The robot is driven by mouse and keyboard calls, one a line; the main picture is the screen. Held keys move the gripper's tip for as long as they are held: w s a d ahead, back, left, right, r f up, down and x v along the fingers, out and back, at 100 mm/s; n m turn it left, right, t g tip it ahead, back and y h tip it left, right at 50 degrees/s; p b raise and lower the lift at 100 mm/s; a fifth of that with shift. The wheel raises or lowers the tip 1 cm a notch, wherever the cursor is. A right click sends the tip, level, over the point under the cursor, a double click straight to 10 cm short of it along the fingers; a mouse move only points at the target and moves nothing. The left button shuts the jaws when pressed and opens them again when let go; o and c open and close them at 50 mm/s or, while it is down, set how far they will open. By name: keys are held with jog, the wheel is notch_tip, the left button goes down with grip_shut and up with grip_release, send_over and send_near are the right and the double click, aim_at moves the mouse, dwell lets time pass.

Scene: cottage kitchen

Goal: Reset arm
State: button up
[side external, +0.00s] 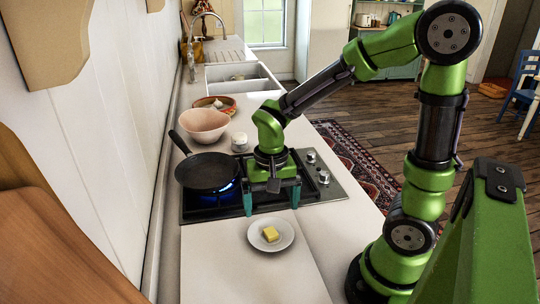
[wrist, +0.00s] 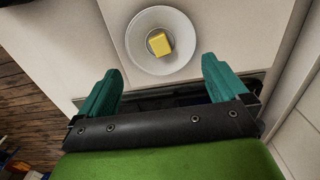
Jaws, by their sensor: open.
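My green arm reaches over the stove, and my gripper (side external: 271,205) hangs above the front of the hob with its teal fingers spread. It is open and empty. In the wrist view, the gripper (wrist: 160,80) shows both fingers wide apart with nothing between them. A yellow block (side external: 270,234), like butter, lies on a small white plate (side external: 288,243) on the counter in front of the stove. In the wrist view, the yellow block (wrist: 159,44) and plate (wrist: 143,61) lie beyond the fingertips, apart from them.
A black frying pan (side external: 207,171) sits on a burner with a blue flame (side external: 226,188). Behind the hob (side external: 325,193) stand a pink bowl (side external: 203,127), a small white jar (side external: 239,142) and a dish (side external: 215,105). The sink (side external: 240,84) is farther back. Counter around the plate is clear.

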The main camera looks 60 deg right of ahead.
jog(key=s+a+r+n+t+y, duration=0.1)
jog(key=s+r+n+t, duration=0.1)
jog(key=r, duration=0.4)
jog(key=s+a+r+n+t, duration=0.1)
jog(key=r+n+t, duration=0.2)
jog(key=r, duration=0.3)
jog(key=shift+s+t+y, duration=0.35)
jog(key=shift+t+y, duration=0.05)
jog(key=shift+t, duration=0.4)
jog(key=shift+s+a+r, duration=0.15)
jog(key=shift+s+r, duration=0.1)
jog(key=shift+s, duration=0.05)
jog(key=shift+c, duration=0.2)
jog(key=shift+s+r+t, duration=0.1)
jog(key=shift+r+t, duration=0.2)
jog(key=shift+t, duration=0.1)
jog(key=c, duration=1.2)
jog(key=shift+o, duration=0.2)
